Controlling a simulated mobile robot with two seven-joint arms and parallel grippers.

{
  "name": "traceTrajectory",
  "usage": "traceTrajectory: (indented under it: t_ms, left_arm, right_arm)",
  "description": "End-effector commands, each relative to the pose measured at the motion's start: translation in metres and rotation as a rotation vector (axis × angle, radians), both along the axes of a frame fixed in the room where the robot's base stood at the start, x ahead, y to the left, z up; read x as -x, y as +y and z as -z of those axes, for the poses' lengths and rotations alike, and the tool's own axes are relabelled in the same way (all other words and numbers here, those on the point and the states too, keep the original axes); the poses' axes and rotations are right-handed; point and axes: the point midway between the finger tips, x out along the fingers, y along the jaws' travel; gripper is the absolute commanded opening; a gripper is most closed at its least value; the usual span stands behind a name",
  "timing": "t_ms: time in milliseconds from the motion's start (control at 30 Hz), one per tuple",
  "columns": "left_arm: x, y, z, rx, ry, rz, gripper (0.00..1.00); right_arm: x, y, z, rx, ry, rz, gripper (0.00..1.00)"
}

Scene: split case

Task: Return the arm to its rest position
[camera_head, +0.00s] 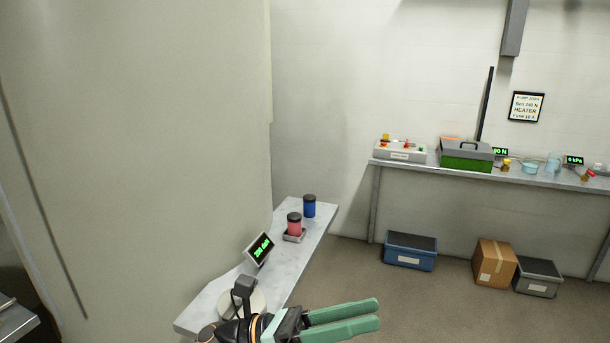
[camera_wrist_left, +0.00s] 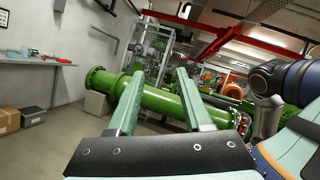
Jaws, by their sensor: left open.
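My left gripper (camera_head: 376,313) reaches in from the bottom of the head view, with its green fingers parallel and apart. Nothing is between them. It is in the air beside the right edge of a narrow grey table (camera_head: 212,298). In the left wrist view the same two fingers (camera_wrist_left: 160,85) are spread and empty, pointing into the open room. My right gripper is in neither view.
On the narrow table are a red jar (camera_head: 294,225) on a small scale, a blue jar (camera_head: 309,207) and a green-lit display (camera_head: 259,249). A long bench (camera_head: 430,172) stands at the back wall, boxes (camera_head: 494,262) below it. A green pipe (camera_wrist_left: 160,101) crosses the wrist view.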

Motion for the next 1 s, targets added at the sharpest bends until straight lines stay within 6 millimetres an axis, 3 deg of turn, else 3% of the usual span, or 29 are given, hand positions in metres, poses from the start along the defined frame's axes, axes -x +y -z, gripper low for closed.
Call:
traceTrajectory:
  t_ms: [33, 167, 300, 433, 567, 700, 833, 1000]
  left_arm:
    - [-0.009, 0.008, 0.001, 0.067, 0.176, -0.042, 0.5]
    - [-0.038, 0.037, 0.02, 0.239, 0.618, -0.139, 0.5]
    - [-0.059, 0.078, 0.068, 0.442, 1.092, -0.24, 0.5]
    - [-0.058, 0.122, 0.133, 0.656, 1.522, -0.333, 0.5]
    - [-0.028, 0.164, 0.208, 0.9, 1.928, -0.439, 0.5]
    - [0.03, 0.202, 0.28, 1.186, 2.292, -0.559, 0.5]
    - [0.082, 0.223, 0.321, 1.402, 2.502, -0.652, 0.5]
    - [0.12, 0.234, 0.344, 1.554, 2.618, -0.717, 0.5]
  right_arm:
    - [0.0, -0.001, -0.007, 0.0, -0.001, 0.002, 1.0]
    - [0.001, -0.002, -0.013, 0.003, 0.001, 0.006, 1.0]
    - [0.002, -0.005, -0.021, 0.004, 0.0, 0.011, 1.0]
    - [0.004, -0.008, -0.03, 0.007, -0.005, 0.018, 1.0]
    - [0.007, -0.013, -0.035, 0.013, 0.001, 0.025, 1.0]
    - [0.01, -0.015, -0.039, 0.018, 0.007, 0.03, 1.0]
    - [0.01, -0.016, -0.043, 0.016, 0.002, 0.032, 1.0]
    - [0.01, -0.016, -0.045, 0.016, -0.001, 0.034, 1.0]
